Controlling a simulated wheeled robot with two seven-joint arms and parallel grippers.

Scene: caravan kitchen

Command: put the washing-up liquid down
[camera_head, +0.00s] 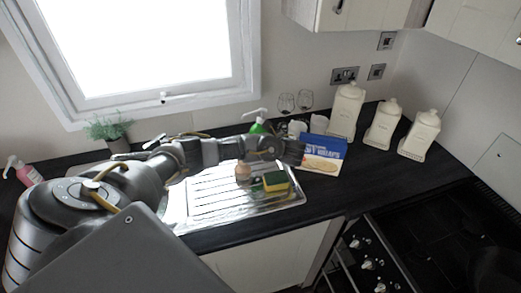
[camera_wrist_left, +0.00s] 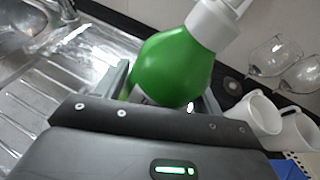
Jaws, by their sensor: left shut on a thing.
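The washing-up liquid is a green bottle with a white pump top. In the head view its top (camera_head: 257,125) shows just behind my left gripper (camera_head: 270,148), at the back edge of the steel drainer (camera_head: 205,201). In the left wrist view the green bottle (camera_wrist_left: 172,68) stands between the jaws, tilted in the picture, with its lower part hidden by the gripper body. My left gripper is shut on the bottle. Whether the bottle's base touches the worktop cannot be seen. My right gripper is not in view.
A yellow and green sponge (camera_head: 276,181) and a brush (camera_head: 243,171) lie on the drainer. A blue box (camera_head: 323,153), white mugs (camera_head: 297,127) and wine glasses (camera_head: 287,103) stand close to the right. Cream canisters (camera_head: 383,122) stand farther right. The dark worktop (camera_head: 330,195) is clear in front of the box.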

